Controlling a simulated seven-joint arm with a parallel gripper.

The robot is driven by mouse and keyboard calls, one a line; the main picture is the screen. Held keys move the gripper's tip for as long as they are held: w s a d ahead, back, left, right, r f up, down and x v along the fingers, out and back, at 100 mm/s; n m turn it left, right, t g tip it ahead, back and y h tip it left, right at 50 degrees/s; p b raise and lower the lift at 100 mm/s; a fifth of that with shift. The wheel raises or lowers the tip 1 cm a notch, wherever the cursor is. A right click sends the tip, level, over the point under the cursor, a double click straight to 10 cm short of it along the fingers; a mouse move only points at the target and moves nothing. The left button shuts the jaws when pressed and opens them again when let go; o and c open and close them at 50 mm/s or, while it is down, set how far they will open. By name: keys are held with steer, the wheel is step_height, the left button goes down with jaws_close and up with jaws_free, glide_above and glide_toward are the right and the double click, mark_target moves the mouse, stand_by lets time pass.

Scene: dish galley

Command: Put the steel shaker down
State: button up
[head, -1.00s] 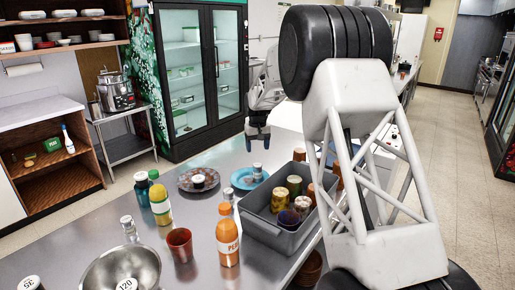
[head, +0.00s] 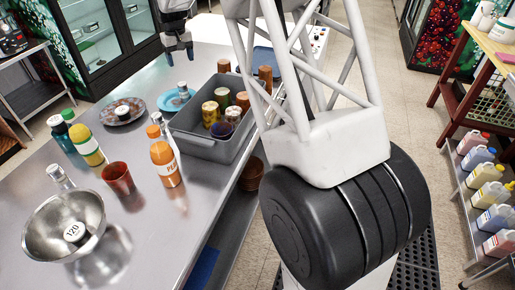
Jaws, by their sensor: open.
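A small steel shaker (head: 183,89) with a dark band stands upright on the blue plate (head: 166,103), toward the back of the steel counter. My gripper (head: 178,56) is open and empty above and behind the plate, with its fingers pointing down, apart from the shaker.
A grey bin (head: 197,145) with several jars and cups stands right of the plate. A patterned plate (head: 138,117), sauce bottle (head: 165,163), red cup (head: 118,178) and steel bowl (head: 40,227) occupy the counter (head: 165,245). The counter's front is clear.

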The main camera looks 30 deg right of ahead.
steer(key=s+d+r, duration=0.1)
steer(key=s+r, duration=0.2)
steer(key=s, duration=0.7)
steer(key=s+r+m+t, duration=0.1)
steer(key=s+r, duration=0.3)
steer(key=s, duration=0.5)
steer(key=s+d+r, duration=0.1)
steer(key=s+r, duration=0.2)
steer(key=s, duration=0.7)
steer(key=s+f, duration=0.2)
steer(key=s, duration=1.2)
steer(key=s+f+t, duration=0.1)
steer(key=s+f, duration=0.2)
steer(key=s, duration=1.2)
steer(key=shift+s+d+f+m, duration=0.2)
steer(key=shift+d+f+m, duration=0.15)
steer(key=shift+d+m, duration=0.1)
steer(key=shift+o, duration=0.5)
steer(key=shift+w, duration=0.1)
